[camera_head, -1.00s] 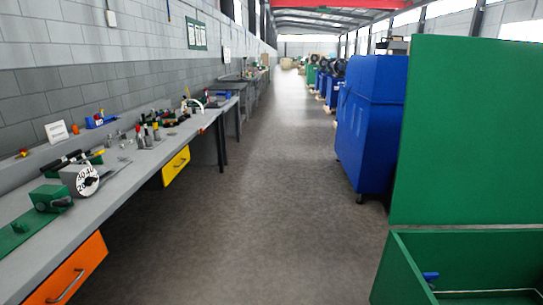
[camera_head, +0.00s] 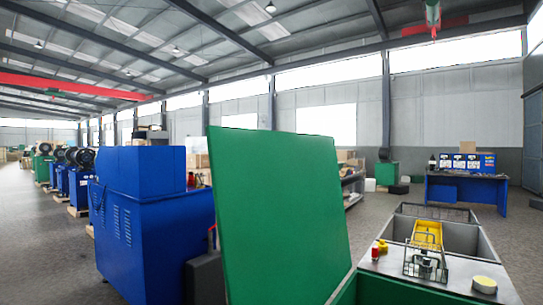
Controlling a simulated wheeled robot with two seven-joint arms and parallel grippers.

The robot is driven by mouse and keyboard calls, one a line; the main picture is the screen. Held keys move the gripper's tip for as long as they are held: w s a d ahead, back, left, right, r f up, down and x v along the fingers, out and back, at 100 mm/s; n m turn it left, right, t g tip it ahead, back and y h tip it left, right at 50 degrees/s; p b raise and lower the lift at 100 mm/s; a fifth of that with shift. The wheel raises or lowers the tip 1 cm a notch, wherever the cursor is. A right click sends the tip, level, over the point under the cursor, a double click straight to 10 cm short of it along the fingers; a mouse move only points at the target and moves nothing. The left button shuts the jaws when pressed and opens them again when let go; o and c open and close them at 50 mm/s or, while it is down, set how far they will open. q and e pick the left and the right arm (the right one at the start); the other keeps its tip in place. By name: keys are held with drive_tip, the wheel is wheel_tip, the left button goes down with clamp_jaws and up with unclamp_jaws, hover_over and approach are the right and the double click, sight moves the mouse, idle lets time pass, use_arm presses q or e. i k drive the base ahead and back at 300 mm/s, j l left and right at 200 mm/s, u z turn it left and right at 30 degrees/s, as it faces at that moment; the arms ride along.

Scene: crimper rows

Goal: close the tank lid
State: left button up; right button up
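The tank lid (camera_head: 280,205) is a large flat green panel. It stands raised, nearly upright, in the middle of the head view. The green tank (camera_head: 385,292) shows only as a strip of its rim and wall at the bottom edge, to the right of the lid's foot. The rest of the tank is below the picture. Neither of my grippers is in view, so their distance from the lid cannot be seen.
A blue machine (camera_head: 150,215) stands left of the lid. A grey washing station (camera_head: 465,265) with a yellow item (camera_head: 427,235) and wire baskets is right of the tank. A blue workbench (camera_head: 466,190) stands far right. Open floor (camera_head: 40,240) lies at the left.

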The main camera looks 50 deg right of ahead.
sight(283, 230)
drive_tip(key=i+z, duration=0.4)
drive_tip(key=i+j+z, duration=0.15)
drive_tip(key=i+z, duration=0.25)
drive_tip(key=i+j+z, duration=0.2)
drive_tip(key=z, duration=0.2)
drive_tip(key=i+z, duration=0.25)
drive_tip(key=z, duration=0.2)
drive_tip(key=i+j+z, duration=0.2)
drive_tip(key=z, duration=0.25)
drive_tip(key=i+j+z, duration=0.25)
drive_tip(key=z, duration=0.2)
drive_tip(key=i+j+z, duration=0.2)
drive_tip(key=j+z, duration=0.25)
drive_tip(key=i+j+z, duration=0.15)
drive_tip(key=z, duration=0.3)
